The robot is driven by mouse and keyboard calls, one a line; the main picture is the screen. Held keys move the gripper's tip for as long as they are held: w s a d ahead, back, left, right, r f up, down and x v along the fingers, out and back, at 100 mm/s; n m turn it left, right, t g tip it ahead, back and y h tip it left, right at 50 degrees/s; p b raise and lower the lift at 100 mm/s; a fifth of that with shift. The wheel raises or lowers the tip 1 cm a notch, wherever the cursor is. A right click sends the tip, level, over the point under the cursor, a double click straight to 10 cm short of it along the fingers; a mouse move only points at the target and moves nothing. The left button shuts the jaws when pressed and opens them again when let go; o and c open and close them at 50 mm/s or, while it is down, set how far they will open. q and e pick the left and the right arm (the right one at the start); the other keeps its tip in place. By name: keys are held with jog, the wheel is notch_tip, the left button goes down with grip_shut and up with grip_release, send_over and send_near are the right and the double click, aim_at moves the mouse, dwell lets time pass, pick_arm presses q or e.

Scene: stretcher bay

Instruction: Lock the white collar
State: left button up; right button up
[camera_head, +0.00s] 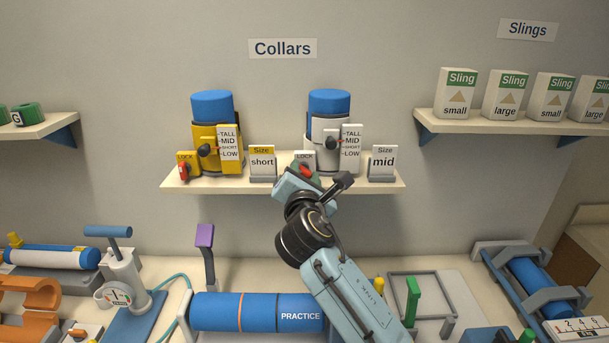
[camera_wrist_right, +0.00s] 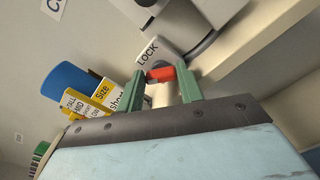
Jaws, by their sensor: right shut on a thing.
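The white collar (camera_head: 327,155) stands on the middle shelf, with a blue top and a black knob on its MID/SHORT scale. Its LOCK plate (camera_head: 304,157) is at its left, and shows in the right wrist view too (camera_wrist_right: 148,52). My right gripper (camera_head: 304,174) reaches up to this plate. In the right wrist view its green fingers (camera_wrist_right: 162,82) are shut on the red lock lever (camera_wrist_right: 161,73), which lies across between them. The gripper hides part of the lever in the head view. My left gripper is not in view.
A yellow collar (camera_head: 213,140) with its own red lock lever (camera_head: 184,168) stands left on the same shelf (camera_head: 230,186). Size cards "short" (camera_head: 262,162) and "mid" (camera_head: 383,161) stand near. A blue PRACTICE cylinder (camera_head: 240,311) lies on the counter below.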

jog(key=o, duration=1)
jog(key=s+b, duration=0.2)
jog(key=s, duration=1.1)
jog(key=shift+s, duration=0.2)
jog(key=shift+c, duration=0.2)
